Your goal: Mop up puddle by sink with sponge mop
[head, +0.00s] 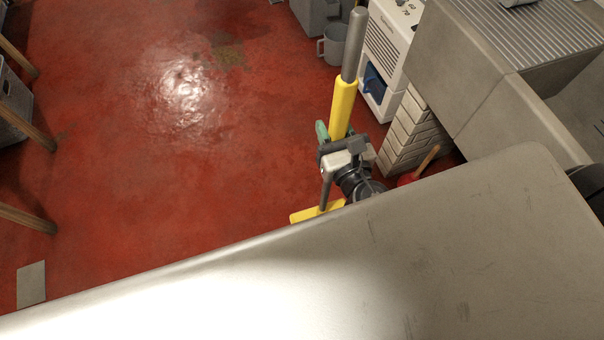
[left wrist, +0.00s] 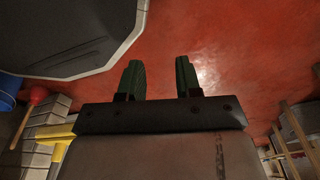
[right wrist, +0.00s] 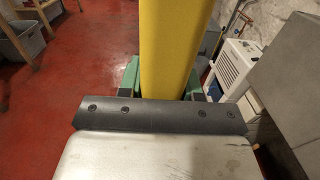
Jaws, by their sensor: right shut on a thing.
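The mop's grey-and-yellow handle (head: 343,105) rises upright in the head view. My right gripper (head: 335,138) is shut on its yellow part, which also shows between the green fingers in the right wrist view (right wrist: 175,45). A yellow piece (head: 315,213), probably the mop's lower part, shows low beside the arm; the sponge is not clearly visible. A shiny, wet-looking patch (head: 185,95) lies on the red floor left of the mop; I cannot tell puddle from reflection. The steel sink counter (head: 520,45) is at upper right. My left gripper (left wrist: 158,75) is open and empty.
A red plunger (head: 412,178) is near the bricks. Wooden legs (head: 25,130) line the left edge. The middle floor is open.

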